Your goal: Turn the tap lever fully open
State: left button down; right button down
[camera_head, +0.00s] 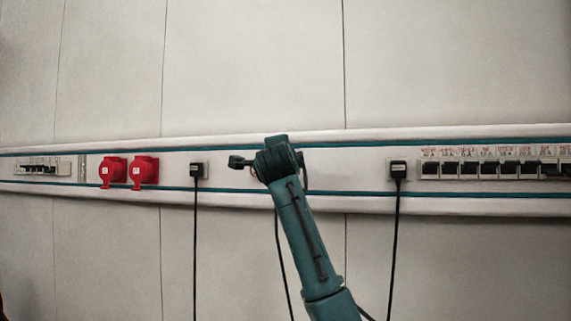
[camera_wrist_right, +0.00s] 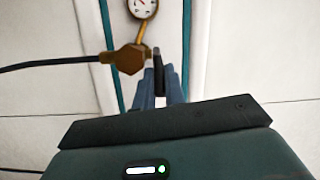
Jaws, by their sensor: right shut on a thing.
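In the right wrist view a brass tap (camera_wrist_right: 130,59) stands on the white wall trunking, with a dark hose or cable running from it to the left. Its short black lever (camera_wrist_right: 157,61) sits between the blue-grey fingers of my right gripper (camera_wrist_right: 160,80), which is shut on it. The fingers hide part of the lever, so its exact angle is hard to tell. In the head view my right arm reaches up to the trunking and its wrist covers the tap and the fingertips. My left gripper is in neither view.
A round gauge (camera_wrist_right: 142,7) sits beside the tap. Along the trunking (camera_head: 345,185) are two red sockets (camera_head: 113,171) (camera_head: 144,171), black plugs (camera_head: 198,171) (camera_head: 398,170) with hanging cables, and a row of switches (camera_head: 490,169) at right. The wall above is clear.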

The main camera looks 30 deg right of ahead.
jog(key=shift+w+f, duration=0.1)
jog(key=shift+f, duration=0.05)
jog(key=c, duration=1.8)
grip_release()
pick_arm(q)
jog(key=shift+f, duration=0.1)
pick_arm(e)
jog(key=shift+o, duration=0.2)
jog(key=shift+a, duration=0.1)
